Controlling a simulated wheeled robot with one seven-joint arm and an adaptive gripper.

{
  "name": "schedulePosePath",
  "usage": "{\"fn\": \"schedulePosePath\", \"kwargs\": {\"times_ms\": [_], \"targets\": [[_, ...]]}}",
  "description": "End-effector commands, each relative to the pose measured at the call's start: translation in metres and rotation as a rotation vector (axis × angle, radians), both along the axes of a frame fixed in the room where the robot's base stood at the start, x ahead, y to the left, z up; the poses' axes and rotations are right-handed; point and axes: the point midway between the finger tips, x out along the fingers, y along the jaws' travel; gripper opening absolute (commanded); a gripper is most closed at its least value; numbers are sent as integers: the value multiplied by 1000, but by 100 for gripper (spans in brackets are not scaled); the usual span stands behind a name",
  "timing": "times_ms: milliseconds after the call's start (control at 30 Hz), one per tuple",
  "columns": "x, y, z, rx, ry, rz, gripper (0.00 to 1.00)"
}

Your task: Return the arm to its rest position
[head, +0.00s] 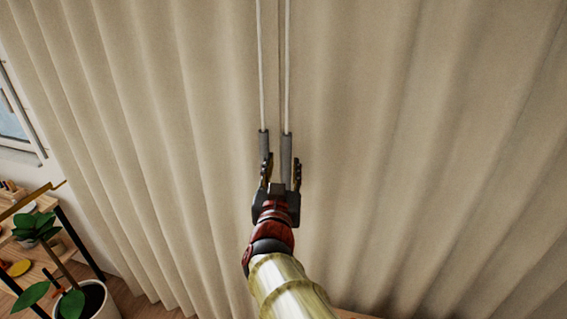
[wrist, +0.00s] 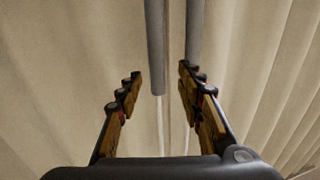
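My gripper (head: 281,170) is raised in front of the beige curtain (head: 400,120), at the middle of the head view. Its two fingers stand apart, and it is open and empty. In the wrist view my gripper (wrist: 162,75) shows the same wide gap. Two pale cords with grey handles hang close by: a left handle (head: 263,144) and a right handle (head: 287,150). One grey handle (wrist: 155,45) appears between the fingertips in the wrist view, with no visible grip on it. The other handle (wrist: 193,32) appears near the right finger; whether it touches cannot be told.
The curtain fills most of the view behind my arm. At lower left stand a wooden shelf (head: 40,268) with small items and a potted plant (head: 92,300). A window (head: 12,120) shows at the left edge. The right side looks clear of objects.

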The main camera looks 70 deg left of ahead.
Motion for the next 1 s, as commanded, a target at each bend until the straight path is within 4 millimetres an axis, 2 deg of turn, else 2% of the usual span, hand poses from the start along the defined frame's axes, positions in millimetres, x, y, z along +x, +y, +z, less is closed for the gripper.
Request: {"fn": "schedulePosePath", "kwargs": {"times_ms": [567, 667, 767, 833, 933, 1000], "targets": [[-1, 1, -1, 3, 17, 4, 37], [-11, 5, -18, -39, 75, 45, 37], [-32, 4, -60, -144, 148, 115, 37], [-49, -3, -93, -236, 197, 164, 37], [-73, -28, -129, -372, 267, 231, 37], [-75, -54, -148, -461, 314, 251, 37]]}}
